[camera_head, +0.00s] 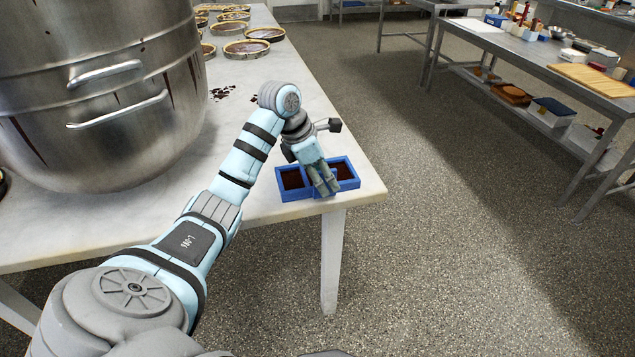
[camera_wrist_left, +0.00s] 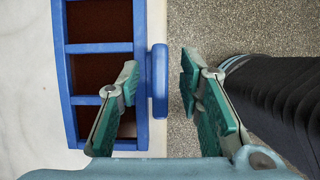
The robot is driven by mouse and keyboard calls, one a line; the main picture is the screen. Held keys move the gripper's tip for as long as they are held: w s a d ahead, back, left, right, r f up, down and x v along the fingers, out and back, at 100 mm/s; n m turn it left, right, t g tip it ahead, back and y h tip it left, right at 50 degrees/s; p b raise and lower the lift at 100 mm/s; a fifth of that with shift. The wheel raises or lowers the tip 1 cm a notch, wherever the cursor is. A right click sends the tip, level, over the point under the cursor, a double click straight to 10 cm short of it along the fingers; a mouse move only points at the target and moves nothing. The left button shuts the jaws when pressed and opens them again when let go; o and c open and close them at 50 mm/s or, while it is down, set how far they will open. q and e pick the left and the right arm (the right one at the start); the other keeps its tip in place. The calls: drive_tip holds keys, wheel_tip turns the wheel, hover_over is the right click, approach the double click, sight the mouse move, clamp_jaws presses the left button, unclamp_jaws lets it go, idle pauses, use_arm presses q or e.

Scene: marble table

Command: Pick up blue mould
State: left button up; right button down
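The blue mould (camera_head: 294,195) is a tray with compartments holding something dark brown. It lies on the marble table at its near right edge. In the left wrist view the mould (camera_wrist_left: 97,47) fills the left side, and its raised blue tab (camera_wrist_left: 159,80) stands between my fingers. My left gripper (camera_head: 325,190) is over the near side of the mould, pointing down. In the wrist view the left gripper (camera_wrist_left: 160,86) is open: one finger is over the mould, the other past the table edge. Both fingers look apart from the tab. My right gripper is out of view.
A large steel pot (camera_head: 95,120) stands on the marble table (camera_head: 250,190) at the left. Several round tart tins (camera_head: 246,49) are at the table's far end, with dark crumbs (camera_head: 221,92) nearer. Open floor lies to the right, before a steel workbench (camera_head: 520,55).

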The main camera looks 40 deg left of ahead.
use_arm(q)
clamp_jaws()
idle(0.5)
